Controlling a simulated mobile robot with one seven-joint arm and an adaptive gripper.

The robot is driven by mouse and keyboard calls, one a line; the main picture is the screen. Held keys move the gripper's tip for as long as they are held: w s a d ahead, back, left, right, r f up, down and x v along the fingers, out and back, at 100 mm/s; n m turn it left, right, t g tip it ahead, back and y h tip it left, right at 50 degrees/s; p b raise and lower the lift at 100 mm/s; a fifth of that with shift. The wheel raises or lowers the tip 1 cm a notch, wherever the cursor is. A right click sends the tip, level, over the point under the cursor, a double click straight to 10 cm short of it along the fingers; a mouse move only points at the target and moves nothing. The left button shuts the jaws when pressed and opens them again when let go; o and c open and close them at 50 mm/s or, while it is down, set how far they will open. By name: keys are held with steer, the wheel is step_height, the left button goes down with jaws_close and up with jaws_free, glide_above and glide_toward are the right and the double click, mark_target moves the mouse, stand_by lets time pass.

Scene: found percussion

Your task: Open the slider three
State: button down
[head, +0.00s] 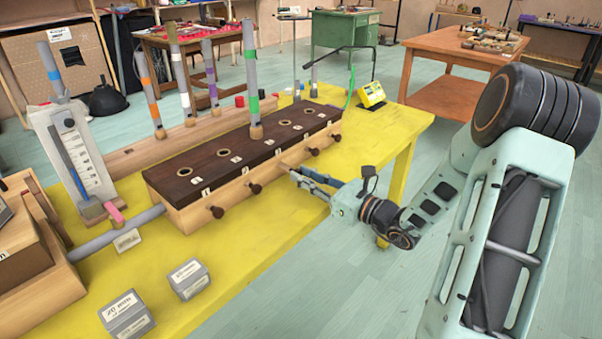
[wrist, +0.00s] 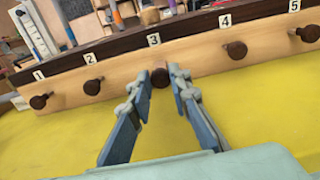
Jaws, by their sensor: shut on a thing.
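The long wooden box (head: 185,216) with a dark top has a row of round brown knobs on its front face. Number labels 1 to 5 run above the knobs in the wrist view. The knob of slider three (wrist: 160,78), under label 3 (wrist: 153,40), sits between my fingertips. My gripper (head: 294,177) reaches the box front from the right and is shut on this knob; the gripper also shows in the wrist view (wrist: 166,88). In the head view my fingers cover the knob. I cannot tell how far slider three stands out from the face.
The box stands on a yellow table (head: 250,262). Knob two (wrist: 92,87) and knob four (wrist: 236,50) flank my fingers. Coloured-band tubes (head: 250,75) stand around the box. Two grey blocks (head: 188,278) (head: 127,315) lie at the front left.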

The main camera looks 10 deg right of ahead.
steer(key=c, duration=1.8)
jaws_free()
steer(key=v, duration=1.2)
steer(key=shift+a, duration=0.1)
